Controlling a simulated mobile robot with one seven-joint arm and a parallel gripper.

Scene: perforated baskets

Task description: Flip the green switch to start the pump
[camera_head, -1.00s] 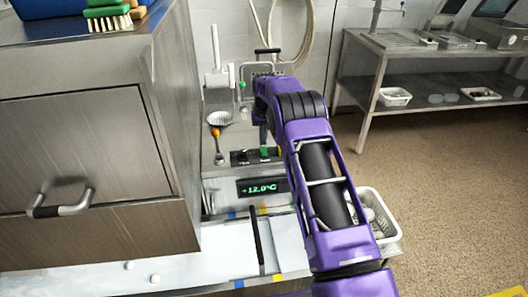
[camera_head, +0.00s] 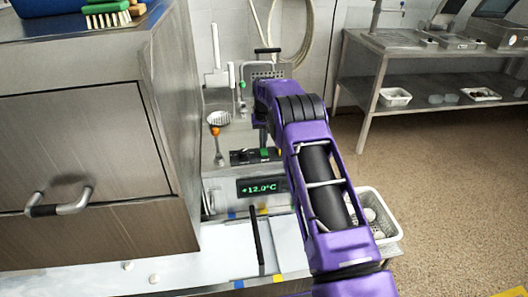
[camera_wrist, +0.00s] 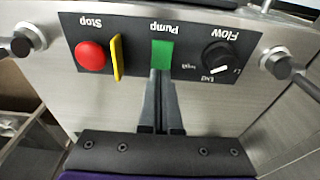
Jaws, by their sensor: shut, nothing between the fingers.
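The green switch (camera_wrist: 162,52) sits under the Pump label on a black control panel (camera_wrist: 190,25), which appears upside down in the wrist view. In the head view the green switch (camera_head: 264,151) is small, beside my arm. My gripper (camera_wrist: 162,76) is shut and empty. Its fingertips are at the edge of the green switch in the wrist view; I cannot tell whether they touch it. The switch's tilt is not clear. In the head view my purple arm hides most of the gripper.
On the same panel are a red Stop button (camera_wrist: 91,56), a yellow guard (camera_wrist: 117,57) between it and the switch, and a black Flow knob (camera_wrist: 217,57). A display (camera_head: 262,187) reads +12.0°C below the panel. A white basket (camera_head: 378,215) stands right of my arm.

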